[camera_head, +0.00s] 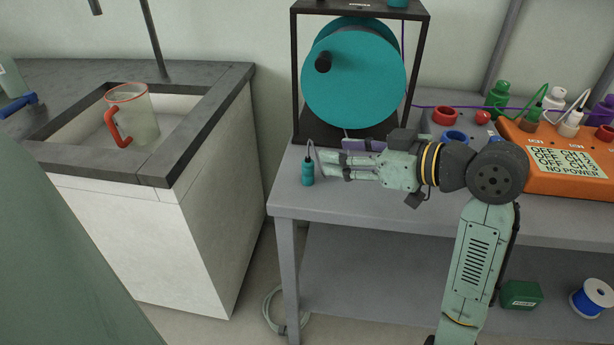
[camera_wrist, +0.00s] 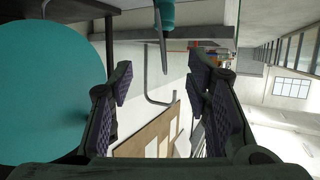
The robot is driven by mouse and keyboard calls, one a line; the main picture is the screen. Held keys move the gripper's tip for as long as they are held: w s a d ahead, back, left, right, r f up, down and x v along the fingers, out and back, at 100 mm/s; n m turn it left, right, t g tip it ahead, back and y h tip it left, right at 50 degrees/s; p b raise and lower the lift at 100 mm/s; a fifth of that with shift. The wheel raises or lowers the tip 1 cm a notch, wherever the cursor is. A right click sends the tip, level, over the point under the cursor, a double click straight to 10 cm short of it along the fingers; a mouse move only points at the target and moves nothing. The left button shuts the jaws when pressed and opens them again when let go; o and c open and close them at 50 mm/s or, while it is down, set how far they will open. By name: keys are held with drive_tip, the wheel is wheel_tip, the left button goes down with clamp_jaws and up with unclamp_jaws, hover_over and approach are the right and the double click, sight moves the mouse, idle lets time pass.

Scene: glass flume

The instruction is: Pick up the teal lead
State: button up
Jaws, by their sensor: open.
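The teal lead (camera_head: 308,174) stands at the left end of the grey bench, a small teal body with a thin grey part rising from its top. My gripper (camera_head: 334,165) points left, just to the right of it. The wrist view seems upside down. There the teal body (camera_wrist: 166,12) shows at the top, its grey tip pointing down the picture between my spread fingers (camera_wrist: 160,82). The fingers are open with nothing between their pads. I cannot tell the exact gap to the lead.
A large teal reel (camera_head: 354,78) in a black frame (camera_head: 297,75) stands right behind my gripper. An orange power unit (camera_head: 559,180) and coloured plugs are to the right. A jug (camera_head: 133,118) stands in the sink at left. The bench edge is close.

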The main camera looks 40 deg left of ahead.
sight(311, 163)
drive_tip(key=shift+s+d+f+h, duration=0.1)
drive_tip(key=shift+d+f+h, duration=0.2)
drive_tip(key=shift+d+f, duration=0.4)
drive_tip(key=shift+s+a+f+g, duration=0.1)
drive_tip(key=shift+f+g, duration=0.1)
drive_tip(key=shift+g, duration=0.1)
drive_tip(key=p+x, duration=0.1)
drive_tip(key=x, duration=0.4)
drive_tip(key=p+x, duration=0.1)
drive_tip(key=x, duration=0.3)
drive_tip(key=shift+a+f, duration=0.2)
drive_tip(key=shift+a, duration=0.2)
drive_tip(key=shift+c, duration=0.5)
clamp_jaws()
